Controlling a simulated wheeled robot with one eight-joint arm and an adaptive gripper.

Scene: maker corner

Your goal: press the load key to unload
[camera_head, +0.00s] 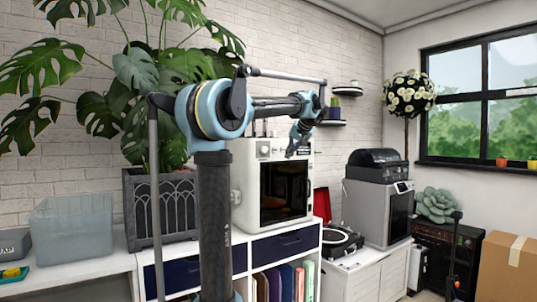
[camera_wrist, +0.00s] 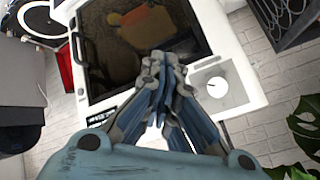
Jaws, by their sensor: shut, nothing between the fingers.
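A white box-shaped machine (camera_head: 250,162) with a dark glass door (camera_head: 285,190) stands on the white shelf unit. In the wrist view its dark door (camera_wrist: 110,60) fills the upper left. A round dial on a pale plate (camera_wrist: 217,87) lies right of my fingers, and a dark strip with small lettering (camera_wrist: 97,118) lies left of them. I cannot make out a load key; my fingers cover part of the panel. My gripper (camera_head: 293,152) is shut and empty in front of the machine's upper front; its fingers also show in the wrist view (camera_wrist: 163,62).
A record player (camera_head: 342,243) and a grey machine with a black top (camera_head: 378,212) stand right of the white machine. A large leafy plant in a dark planter (camera_head: 163,212) and a clear bin (camera_head: 72,228) stand left. A cardboard box (camera_head: 508,268) is at the far right.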

